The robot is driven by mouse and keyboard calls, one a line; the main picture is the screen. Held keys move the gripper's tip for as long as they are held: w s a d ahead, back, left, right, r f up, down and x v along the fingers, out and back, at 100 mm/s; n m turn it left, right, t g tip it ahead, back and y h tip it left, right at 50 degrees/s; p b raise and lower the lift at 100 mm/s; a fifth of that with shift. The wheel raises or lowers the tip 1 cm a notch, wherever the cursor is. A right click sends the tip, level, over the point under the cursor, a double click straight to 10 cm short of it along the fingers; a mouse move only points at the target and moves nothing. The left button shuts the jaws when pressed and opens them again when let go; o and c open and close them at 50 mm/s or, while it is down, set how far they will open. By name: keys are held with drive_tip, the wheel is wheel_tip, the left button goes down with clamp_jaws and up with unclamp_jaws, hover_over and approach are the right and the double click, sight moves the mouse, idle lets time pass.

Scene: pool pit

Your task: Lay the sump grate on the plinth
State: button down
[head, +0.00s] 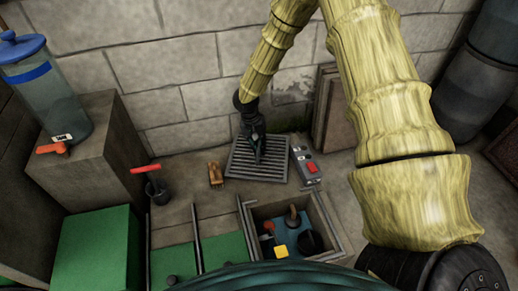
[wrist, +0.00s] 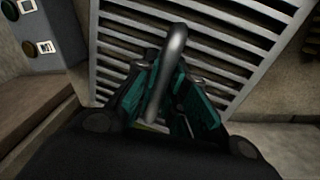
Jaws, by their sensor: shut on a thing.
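The sump grate (head: 240,168) is a grey slatted square near the foot of the back wall in the head view. My gripper (head: 257,153) is over its middle. In the wrist view the grate's slats (wrist: 230,35) fill the upper part, and its rounded metal handle (wrist: 175,50) stands between the teal finger pads. My gripper (wrist: 160,105) is shut on this handle. I cannot tell whether the grate touches the floor. A grey stone block (head: 70,145) at the left may be the plinth; I cannot tell for certain.
A blue-lidded jar (head: 50,95) stands on the block. An open pit (head: 338,240) holds a yellow cube and other parts. A switch box (head: 304,160) is right of the grate, a brown object (head: 215,174) left. A red-handled pot (head: 157,190) and green box (head: 97,250) stand left.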

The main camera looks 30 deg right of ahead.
sight(253, 154)
drive_tip(key=shift+r, duration=0.1)
drive_tip(key=c, duration=1.5)
unclamp_jaws()
drive_tip(key=r+p, duration=0.1)
drive_tip(key=r, duration=0.3)
drive_tip(key=w+a+r+p, duration=0.1)
drive_tip(key=r+p, duration=0.1)
drive_tip(key=r, duration=0.1)
drive_tip(key=a+r+p, duration=0.1)
drive_tip(key=r+p, duration=0.1)
drive_tip(key=r, duration=0.2)
drive_tip(key=shift+w+r, duration=0.2)
drive_tip(key=shift+r, duration=0.15)
